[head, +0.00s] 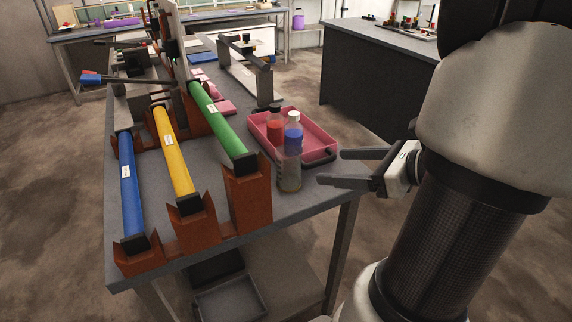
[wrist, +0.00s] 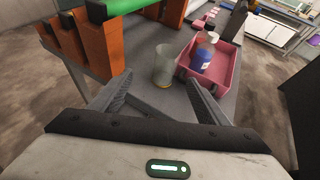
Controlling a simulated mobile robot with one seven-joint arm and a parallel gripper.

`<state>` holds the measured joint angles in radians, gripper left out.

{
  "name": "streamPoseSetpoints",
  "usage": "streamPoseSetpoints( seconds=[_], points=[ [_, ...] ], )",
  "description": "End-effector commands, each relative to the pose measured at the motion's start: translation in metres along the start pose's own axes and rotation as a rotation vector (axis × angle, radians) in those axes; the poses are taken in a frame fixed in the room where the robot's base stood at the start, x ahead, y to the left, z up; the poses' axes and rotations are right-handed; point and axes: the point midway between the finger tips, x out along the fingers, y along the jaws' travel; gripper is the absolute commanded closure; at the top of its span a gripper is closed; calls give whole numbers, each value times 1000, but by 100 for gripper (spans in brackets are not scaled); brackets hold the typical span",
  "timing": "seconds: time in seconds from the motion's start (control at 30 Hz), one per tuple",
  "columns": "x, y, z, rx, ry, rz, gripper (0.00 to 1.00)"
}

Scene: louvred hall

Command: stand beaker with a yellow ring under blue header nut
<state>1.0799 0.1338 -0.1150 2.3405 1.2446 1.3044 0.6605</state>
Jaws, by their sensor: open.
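The clear beaker (head: 289,174) stands upright on the grey bench near its right edge, just in front of the pink tray. In the wrist view the beaker (wrist: 163,64) shows a yellow band at its base. My gripper (head: 331,167) is open and empty, to the right of the beaker and apart from it. In the wrist view its fingers (wrist: 157,90) are spread, with the beaker ahead between them. The blue header pipe (head: 129,185) lies at the left of the bench, with a black nut (head: 134,243) at its near end, above a rust-coloured bracket.
A yellow pipe (head: 173,150) and a green pipe (head: 217,125) lie on rust-coloured stands between the blue pipe and the beaker. The pink tray (head: 322,146) holds a red bottle (head: 275,128) and a blue bottle (head: 293,137). A dark bin (head: 228,303) sits below the bench.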

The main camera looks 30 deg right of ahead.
Motion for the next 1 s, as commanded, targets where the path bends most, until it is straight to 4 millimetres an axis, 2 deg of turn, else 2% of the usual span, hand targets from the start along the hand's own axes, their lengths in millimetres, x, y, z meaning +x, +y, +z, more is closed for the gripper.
streamPoseSetpoints(
  seconds=[0.07, 0.17, 0.6, 0.87, 1.0],
  points=[
    [-3, -3, -3, 43, -27, -30, 30],
    [7, -4, -3, 52, -37, -35, 30],
    [99, -7, -2, 49, -32, -31, 30],
    [119, -9, 1, 47, -32, -34, 30],
    [138, -12, -2, 47, -32, -32, 30]
  ],
)
